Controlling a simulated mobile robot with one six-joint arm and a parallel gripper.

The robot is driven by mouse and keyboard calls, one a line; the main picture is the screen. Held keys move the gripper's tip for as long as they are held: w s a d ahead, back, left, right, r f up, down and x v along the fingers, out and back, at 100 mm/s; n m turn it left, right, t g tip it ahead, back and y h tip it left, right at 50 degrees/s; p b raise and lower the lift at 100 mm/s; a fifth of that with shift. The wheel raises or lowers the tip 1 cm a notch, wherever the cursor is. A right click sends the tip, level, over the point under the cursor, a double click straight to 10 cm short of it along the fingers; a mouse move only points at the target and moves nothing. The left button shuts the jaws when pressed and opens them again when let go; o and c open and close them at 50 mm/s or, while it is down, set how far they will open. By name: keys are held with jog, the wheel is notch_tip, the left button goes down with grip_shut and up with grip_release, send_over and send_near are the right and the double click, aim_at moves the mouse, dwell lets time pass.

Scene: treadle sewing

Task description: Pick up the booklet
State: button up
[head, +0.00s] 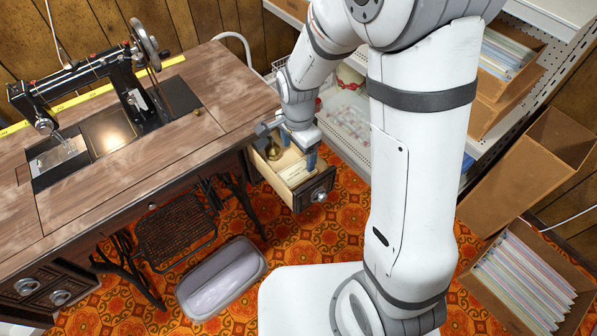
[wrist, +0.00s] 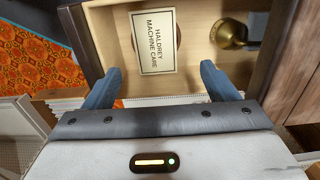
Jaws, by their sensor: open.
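The booklet is a cream card with a dark border reading "HALDREY MACHINE CARE" (wrist: 153,42). It lies in the open drawer (head: 314,191) of the sewing table, and its pale edge also shows in the head view (head: 294,171). My gripper (wrist: 161,82) is open, with its two blue fingers apart at the drawer's edge. The booklet lies between and beyond the fingertips in the wrist view, and nothing is held. In the head view my gripper (head: 308,150) is over the drawer and partly hides its inside.
A brass object (wrist: 231,31) lies in the drawer beside the booklet. The sewing machine (head: 95,75) stands on the wooden table (head: 150,165) to the left. White shelving (head: 350,128) is close behind the drawer. A grey tub (head: 222,279) sits on the patterned carpet.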

aim_at(297, 172)
jog(key=f, duration=0.2)
jog(key=f+b, duration=0.1)
jog(key=f, duration=0.3)
jog(key=shift+s+a+f, duration=0.2)
jog(key=shift+s+f, duration=0.05)
jog(key=shift+s, duration=0.15)
jog(key=c, duration=1.1)
